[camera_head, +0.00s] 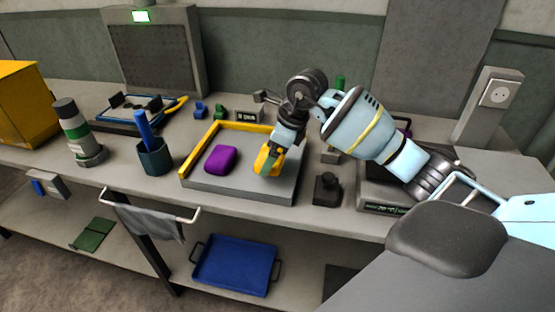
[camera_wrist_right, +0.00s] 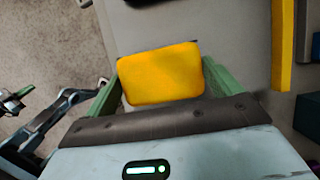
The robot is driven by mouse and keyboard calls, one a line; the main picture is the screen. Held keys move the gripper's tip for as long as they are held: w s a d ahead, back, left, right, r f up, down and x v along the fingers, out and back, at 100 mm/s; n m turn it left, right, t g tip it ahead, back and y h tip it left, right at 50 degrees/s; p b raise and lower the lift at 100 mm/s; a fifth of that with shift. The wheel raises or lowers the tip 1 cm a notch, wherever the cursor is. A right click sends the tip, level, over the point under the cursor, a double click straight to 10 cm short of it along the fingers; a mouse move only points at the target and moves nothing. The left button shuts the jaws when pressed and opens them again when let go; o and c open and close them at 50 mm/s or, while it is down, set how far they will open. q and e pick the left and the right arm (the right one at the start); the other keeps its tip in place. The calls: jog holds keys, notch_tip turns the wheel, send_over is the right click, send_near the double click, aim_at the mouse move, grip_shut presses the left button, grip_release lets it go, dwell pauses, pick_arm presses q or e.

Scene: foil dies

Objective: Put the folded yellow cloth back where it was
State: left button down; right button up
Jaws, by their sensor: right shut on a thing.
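The folded yellow cloth (camera_wrist_right: 163,73) is between the green fingers of my right gripper (camera_wrist_right: 160,80), which is shut on it. In the head view the cloth (camera_head: 263,162) shows under the right gripper (camera_head: 270,158), over the grey board with yellow edge strips (camera_head: 240,190). I cannot tell whether the cloth touches the board. A purple folded item (camera_head: 221,159) lies on the board, left of the gripper. My left gripper is not clearly seen in either view.
A blue pen cup (camera_head: 154,160) and a grey-and-green bottle (camera_head: 77,135) stand left of the board. A black knobbed block (camera_head: 326,190) stands right of it. A small dark label (camera_head: 247,116) and small blue and green pieces are behind. A grey cloth (camera_head: 150,222) hangs on a front rail.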

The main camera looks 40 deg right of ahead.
aim_at(277, 162)
jog(key=shift+d, duration=0.35)
jog(key=shift+w+d+f, duration=0.1)
jog(key=shift+d+f, duration=0.05)
jog(key=shift+f, duration=0.75)
jog(key=shift+d+f, duration=0.15)
jog(key=shift+f, duration=0.7)
jog(key=shift+f, duration=0.15)
jog(key=o, duration=0.7)
jog(key=v, duration=1.2)
